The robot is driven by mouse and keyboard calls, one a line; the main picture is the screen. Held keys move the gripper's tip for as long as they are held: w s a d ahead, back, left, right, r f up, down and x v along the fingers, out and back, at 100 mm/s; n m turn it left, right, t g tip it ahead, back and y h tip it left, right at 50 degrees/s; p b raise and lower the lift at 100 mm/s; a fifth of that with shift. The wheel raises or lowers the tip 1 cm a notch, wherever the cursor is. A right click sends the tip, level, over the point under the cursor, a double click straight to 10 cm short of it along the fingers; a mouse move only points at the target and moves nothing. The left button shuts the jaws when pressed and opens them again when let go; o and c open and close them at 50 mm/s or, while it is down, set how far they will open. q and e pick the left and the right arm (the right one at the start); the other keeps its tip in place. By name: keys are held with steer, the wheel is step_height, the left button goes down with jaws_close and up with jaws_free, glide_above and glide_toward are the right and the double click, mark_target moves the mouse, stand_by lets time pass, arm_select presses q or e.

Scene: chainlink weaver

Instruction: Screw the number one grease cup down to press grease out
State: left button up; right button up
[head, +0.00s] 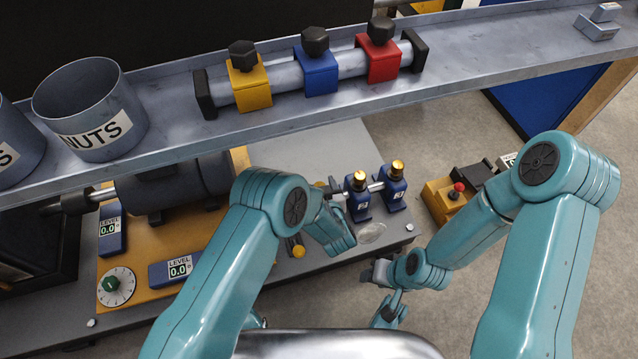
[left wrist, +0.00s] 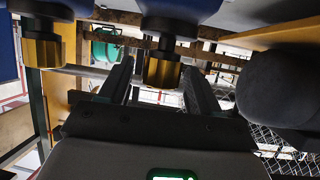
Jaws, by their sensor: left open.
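Two blue bearing blocks (head: 359,205) (head: 392,195) stand on the bench, each topped by a brass grease cup, left (head: 359,181) and right (head: 397,167). Their labels are too small to read surely. The left wrist view is upside down: the cup nearer the motor (left wrist: 162,72) shows between the two open fingers of my left gripper (left wrist: 157,66), apart from both; depth is unclear. The other cup (left wrist: 44,50) is outside the fingers. In the head view my left gripper (head: 335,190) is mostly hidden by its arm. My right gripper (head: 378,272) is low, in front of the bench; its jaws are unclear.
A shelf with yellow, blue and red clamps (head: 315,70) and a NUTS can (head: 90,115) crosses above the bench. The motor (head: 180,185) is left of the blocks. A clear dish (head: 371,232) lies before them, and a red-button box (head: 452,197) sits to the right.

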arm_select(q)
steer(key=c, duration=1)
arm_select(e)
steer(key=shift+s, duration=0.1)
arm_select(q)
steer(key=shift+a+m+h, duration=0.1)
steer(key=shift+m+h, duration=0.2)
arm_select(e)
steer(key=shift+r, duration=0.1)
